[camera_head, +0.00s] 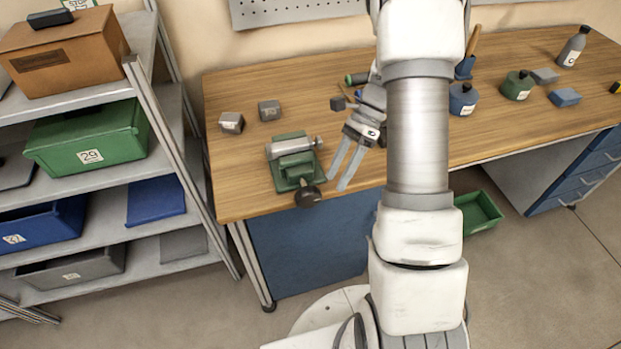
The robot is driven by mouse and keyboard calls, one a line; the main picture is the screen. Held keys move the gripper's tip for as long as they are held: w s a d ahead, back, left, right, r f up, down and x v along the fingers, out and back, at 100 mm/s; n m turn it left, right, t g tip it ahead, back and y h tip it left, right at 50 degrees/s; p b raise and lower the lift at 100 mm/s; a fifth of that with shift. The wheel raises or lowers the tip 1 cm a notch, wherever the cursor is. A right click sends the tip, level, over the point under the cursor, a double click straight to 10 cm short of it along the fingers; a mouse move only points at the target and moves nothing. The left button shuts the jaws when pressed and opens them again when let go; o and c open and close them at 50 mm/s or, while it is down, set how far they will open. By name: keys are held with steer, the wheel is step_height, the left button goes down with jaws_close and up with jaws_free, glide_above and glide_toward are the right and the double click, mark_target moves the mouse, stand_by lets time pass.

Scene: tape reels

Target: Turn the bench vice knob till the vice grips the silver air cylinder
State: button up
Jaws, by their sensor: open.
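The green bench vice (291,164) stands near the front left edge of the wooden bench. Its dark round knob (308,194) faces the front, at the bench edge. The silver air cylinder (300,145) lies across the vice between its jaws, with its rod end pointing right. Whether the jaws touch it cannot be told at this size. My gripper (343,180) is open and empty, to the right of the vice and knob, its two fingers pointing down and left. It is apart from the knob. My arm hides the middle of the bench.
Two grey blocks (269,110) (232,123) lie left and behind the vice. Blue and green bottles (463,99) (518,86) stand right of my arm. A shelf rack (160,110) with bins stands close on the left. A green bin (479,212) is on the floor.

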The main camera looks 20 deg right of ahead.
mark_target(310, 189)
steer(key=a+r+t+h+p, duration=0.2)
steer(key=a+r+h+p, duration=0.15)
steer(key=r, duration=0.25)
steer(key=a+r+t+h+p, duration=0.2)
steer(key=a+r+h+p, duration=0.15)
steer(key=r, duration=0.35)
steer(key=shift+n, duration=0.3)
steer(key=f+b, duration=0.1)
steer(key=f, duration=0.8)
steer(key=f+b, duration=0.1)
steer(key=f, duration=0.8)
steer(key=shift+w+d+b, duration=0.2)
steer(key=shift+b, duration=0.1)
steer(key=shift+r, duration=0.1)
jaws_close()
